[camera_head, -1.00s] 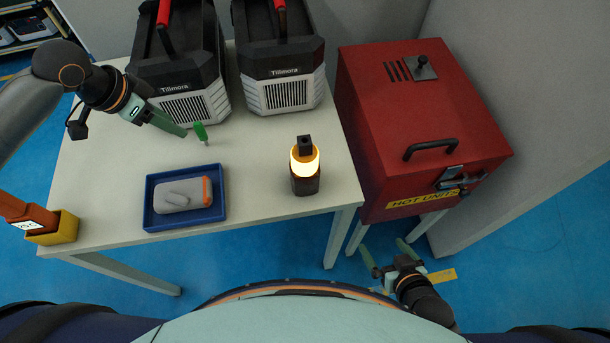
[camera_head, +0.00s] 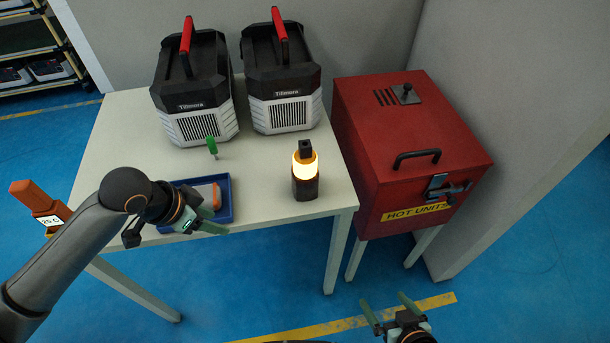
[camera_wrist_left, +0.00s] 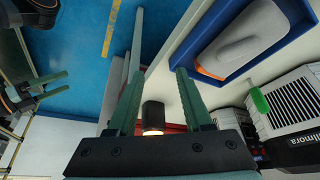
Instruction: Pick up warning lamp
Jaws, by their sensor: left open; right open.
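The warning lamp (camera_head: 305,172) stands upright on the white table near its right front edge, with a glowing yellow-orange band and a black top. It also shows in the left wrist view (camera_wrist_left: 153,116), beyond the fingers and partly hidden by the gripper's base. My left gripper (camera_head: 216,214) is open and empty, over the right part of the blue tray, to the left of the lamp and apart from it. My right gripper (camera_head: 391,303) is open and empty, low in front of the red box and well away from the lamp.
The blue tray (camera_head: 226,185) holds a grey and orange device (camera_wrist_left: 240,42), partly hidden by my left arm. Two Tillmora units (camera_head: 195,95) stand at the back. A red "HOT UNITS" box (camera_head: 410,140) stands right of the table.

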